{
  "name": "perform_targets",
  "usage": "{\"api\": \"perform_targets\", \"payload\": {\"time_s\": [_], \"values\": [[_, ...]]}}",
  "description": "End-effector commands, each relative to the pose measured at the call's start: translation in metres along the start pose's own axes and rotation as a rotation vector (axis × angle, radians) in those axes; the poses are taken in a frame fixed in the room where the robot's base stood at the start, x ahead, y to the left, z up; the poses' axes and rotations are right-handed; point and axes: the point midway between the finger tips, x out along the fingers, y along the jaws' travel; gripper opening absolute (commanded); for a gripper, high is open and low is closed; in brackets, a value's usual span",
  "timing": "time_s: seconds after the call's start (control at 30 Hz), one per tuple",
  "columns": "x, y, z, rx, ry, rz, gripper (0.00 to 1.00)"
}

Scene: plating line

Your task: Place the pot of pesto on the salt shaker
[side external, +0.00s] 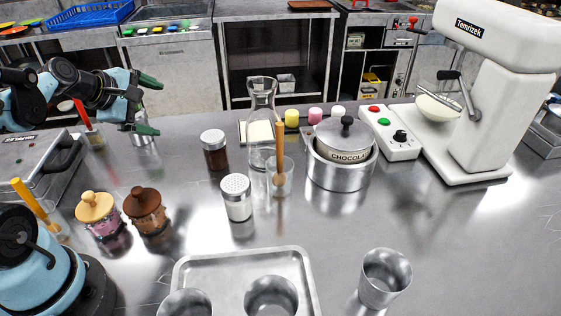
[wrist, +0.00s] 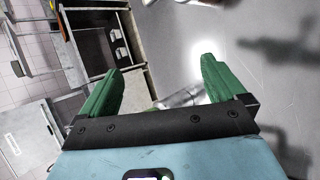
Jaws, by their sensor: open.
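The salt shaker (side external: 236,205), white with a perforated metal lid, stands upright on the steel table left of the glass with an orange stick. I cannot identify a pot of pesto by label or colour. My gripper (side external: 149,106) is at the upper left, its green fingers spread apart. In the wrist view my gripper (wrist: 160,78) is open. A shiny metal object (wrist: 183,97) shows partly behind the palm edge; a small metal container (side external: 143,138) also shows in the side view, partly hidden by the lower finger. I cannot tell whether it touches the gripper.
A dark jar (side external: 214,150), a carafe (side external: 261,90) and a glass (side external: 286,180) stand near the shaker. A pot marked CHOCOLA (side external: 348,157) sits in a metal holder. Two lidded jars, pink (side external: 103,224) and brown (side external: 147,215), stand left. A tray (side external: 230,258) lies in front.

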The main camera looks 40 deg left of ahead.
Motion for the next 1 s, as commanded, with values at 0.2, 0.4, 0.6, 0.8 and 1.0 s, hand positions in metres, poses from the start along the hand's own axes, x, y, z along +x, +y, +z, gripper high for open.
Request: {"api": "perform_targets", "payload": {"time_s": [0.2,0.4,0.6,0.8,1.0], "values": [[-0.009,-0.042,0.066,0.899,-0.091,-0.122,0.97],[-0.023,-0.072,0.099,1.603,-0.179,-0.158,0.97],[-0.031,-0.085,0.11,1.952,-0.222,-0.16,0.97],[-0.032,-0.086,0.111,2.0,-0.227,-0.159,0.97],[-0.032,-0.086,0.111,1.996,-0.226,-0.159,0.97]]}}
